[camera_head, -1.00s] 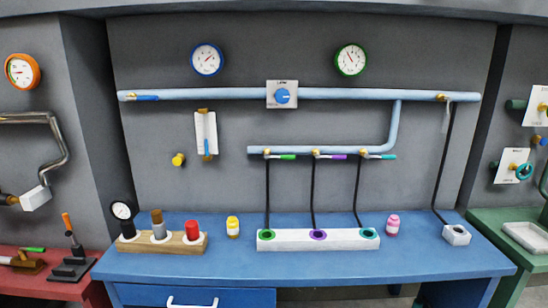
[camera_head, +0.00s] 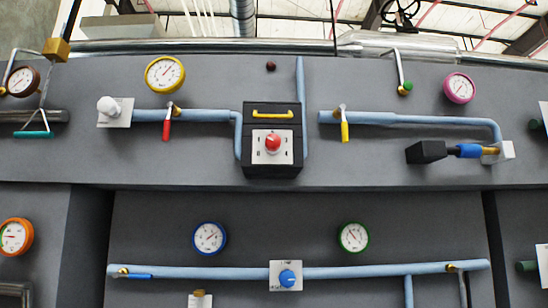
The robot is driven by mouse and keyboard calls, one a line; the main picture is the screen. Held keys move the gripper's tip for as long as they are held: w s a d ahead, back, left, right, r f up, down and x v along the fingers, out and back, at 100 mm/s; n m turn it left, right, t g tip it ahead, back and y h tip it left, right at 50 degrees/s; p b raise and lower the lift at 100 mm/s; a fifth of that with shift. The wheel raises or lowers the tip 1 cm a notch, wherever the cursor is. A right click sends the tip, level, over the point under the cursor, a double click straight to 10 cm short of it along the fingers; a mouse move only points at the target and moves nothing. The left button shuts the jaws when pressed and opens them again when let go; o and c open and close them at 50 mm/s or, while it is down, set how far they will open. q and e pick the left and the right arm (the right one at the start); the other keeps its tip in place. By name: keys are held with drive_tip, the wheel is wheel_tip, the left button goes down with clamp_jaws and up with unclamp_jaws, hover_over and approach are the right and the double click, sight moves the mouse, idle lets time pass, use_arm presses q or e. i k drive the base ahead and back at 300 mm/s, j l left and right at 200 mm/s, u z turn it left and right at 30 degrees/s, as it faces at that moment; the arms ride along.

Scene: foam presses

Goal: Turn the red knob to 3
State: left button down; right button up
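The red knob (camera_head: 272,141) sits on a white square dial plate (camera_head: 261,157) on the front of a black box (camera_head: 272,167), high on the grey wall near the middle of the view. The plate carries small dark marks around the knob, too small to read, so I cannot tell which number the knob points to. Neither of my grippers shows in the head view.
A yellow handle (camera_head: 272,114) is on the black box above the knob. Blue pipes (camera_head: 200,116) run beside it, with a red lever (camera_head: 166,130) left and a yellow lever (camera_head: 345,131) right. A blue knob (camera_head: 287,278) sits below on the lower wall.

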sight(273, 142)
drive_tip(key=i+j+z, duration=0.15)
drive_tip(key=j+z, duration=0.3)
drive_tip(key=j, duration=0.35)
drive_tip(key=j+z, duration=0.4)
drive_tip(key=j, duration=0.4)
drive_tip(key=i, duration=0.05)
